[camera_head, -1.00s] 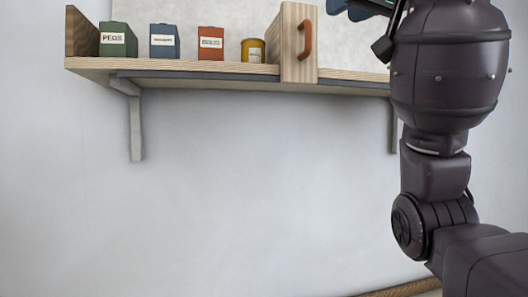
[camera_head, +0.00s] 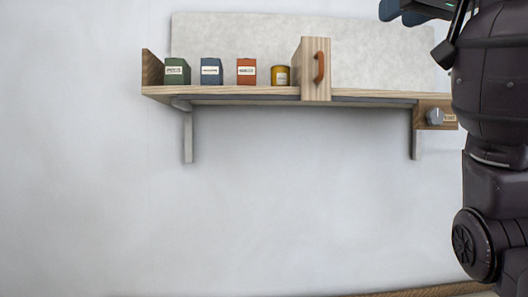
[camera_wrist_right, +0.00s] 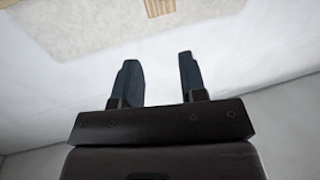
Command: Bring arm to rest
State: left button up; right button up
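My right arm rises along the right edge of the head view, bent upward. Only part of my right gripper (camera_head: 410,10) shows there, at the top edge, above and to the right of the shelf. In the right wrist view my right gripper (camera_wrist_right: 160,82) has its two dark fingers apart, with nothing between them. A pale wall lies beyond the fingers. My left gripper is in neither view.
A wooden wall shelf (camera_head: 250,93) holds a green box (camera_head: 177,71), a blue box (camera_head: 211,72), a red box (camera_head: 246,71) and a yellow tin (camera_head: 280,75). A wooden panel with an orange handle (camera_head: 319,67) stands there. A knob (camera_head: 434,116) sits right. The wall below is bare.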

notch_tip(320, 180, up, 6)
jog(key=s+a+n+t+y, duration=0.1)
jog(key=a+n+t+y, duration=0.15)
jog(key=t, duration=0.25)
jog(key=w+f+t, duration=0.1)
jog(key=w+f, duration=0.5)
jog(key=f, duration=0.4)
jog(key=w+f, duration=0.7)
jog(key=f, duration=0.3)
jog(key=w+d+f+g+h, duration=0.1)
jog(key=d+f+h, duration=0.1)
jog(key=f, duration=1.3)
jog(key=w+d+f+g+h, duration=0.1)
jog(key=f, duration=1.4)
jog(key=s+d+f+m+g+h, duration=0.1)
jog(key=s+f, duration=0.3)
jog(key=f, duration=0.5)
jog(key=s+d+f+m+g+h, duration=0.15)
jog(key=s+f, duration=0.25)
jog(key=f, duration=0.5)
jog(key=s+d+f+g, duration=0.15)
jog(key=s+f, duration=0.25)
jog(key=f, duration=0.6)
jog(key=s+d+f+m+g+h, duration=0.2)
jog(key=s+f+g, duration=0.3)
jog(key=s+f, duration=1.2)
jog(key=s, duration=0.3)
jog(key=shift+s+f+g, duration=0.15)
jog(key=shift+s+g, duration=0.15)
